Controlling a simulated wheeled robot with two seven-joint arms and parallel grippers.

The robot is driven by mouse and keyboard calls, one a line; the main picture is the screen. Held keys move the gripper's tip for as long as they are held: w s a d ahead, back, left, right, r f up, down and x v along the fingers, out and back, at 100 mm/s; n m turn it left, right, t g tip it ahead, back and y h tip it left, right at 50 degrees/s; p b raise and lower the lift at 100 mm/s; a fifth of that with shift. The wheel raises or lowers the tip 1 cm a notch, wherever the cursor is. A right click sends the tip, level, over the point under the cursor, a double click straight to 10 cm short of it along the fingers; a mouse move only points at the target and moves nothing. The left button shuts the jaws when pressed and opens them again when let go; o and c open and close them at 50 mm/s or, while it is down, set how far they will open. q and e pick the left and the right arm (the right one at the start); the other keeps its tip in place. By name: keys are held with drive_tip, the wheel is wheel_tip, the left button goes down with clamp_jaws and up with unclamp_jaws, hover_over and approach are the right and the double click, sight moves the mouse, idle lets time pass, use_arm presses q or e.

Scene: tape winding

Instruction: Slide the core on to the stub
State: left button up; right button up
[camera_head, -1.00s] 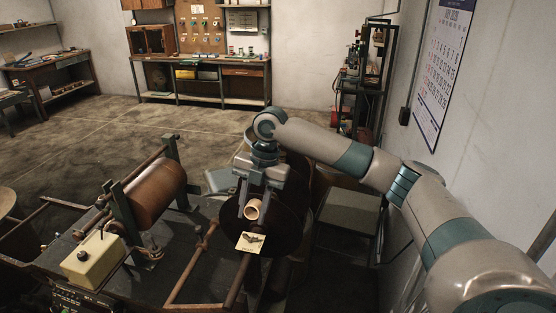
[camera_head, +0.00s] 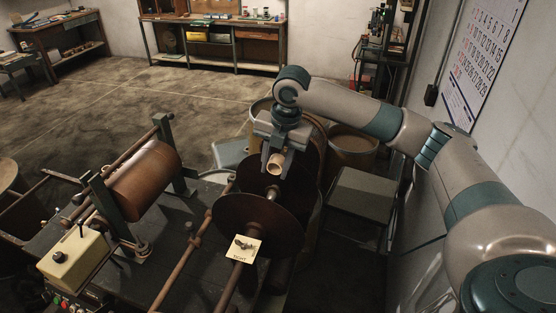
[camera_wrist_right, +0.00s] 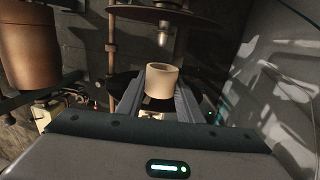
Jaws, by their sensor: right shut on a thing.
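The core, a short tan hollow tube (camera_head: 275,166), is held between the fingers of my right gripper (camera_head: 276,168). It also shows in the right wrist view (camera_wrist_right: 161,80), its open end facing up in the picture. The stub (camera_wrist_right: 163,60), a short pale pin under a dark brown disc (camera_wrist_right: 185,20), points toward the core in the right wrist view. There it appears just above the core's rim, apparently apart from it. In the head view the core is behind the front disc (camera_head: 260,224), which carries a card reading RIGHT (camera_head: 243,248). My left gripper is out of view.
A second dark disc (camera_head: 262,176) stands behind the front one, close to my right gripper. A large brown roll (camera_head: 144,180) in a green frame and a cream control box (camera_head: 80,258) are at left.

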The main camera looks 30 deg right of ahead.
drive_tip(key=shift+s+a+r, duration=0.1)
drive_tip(key=shift+a+r, duration=0.05)
drive_tip(key=shift+f, duration=0.25)
drive_tip(key=shift+w+a+f, duration=0.1)
drive_tip(key=shift+w+f, duration=0.05)
drive_tip(key=shift+f, duration=0.6)
drive_tip(key=shift+w+a+f, duration=0.1)
drive_tip(key=shift+f, duration=0.65)
approach(270, 198)
drive_tip(key=shift+s+a+f, duration=1.2)
drive_tip(key=shift+a+f, duration=0.35)
drive_tip(key=shift+a, duration=0.15)
drive_tip(key=shift+w+d+f+b, duration=0.4)
drive_tip(key=shift+w+f+b, duration=0.25)
drive_tip(key=shift+f+b, duration=0.55)
drive_tip(key=shift+w+d+f+b, duration=0.4)
drive_tip(key=shift+w+f+b, duration=0.25)
drive_tip(key=shift+f+b, duration=0.5)
drive_tip(key=shift+w+d+f+b, duration=0.4)
drive_tip(key=shift+w+f+b, duration=0.4)
drive_tip(key=shift+f, duration=0.65)
drive_tip(key=shift+s, duration=0.1)
drive_tip(key=o, duration=1.1)
drive_tip(key=shift+r, duration=0.15)
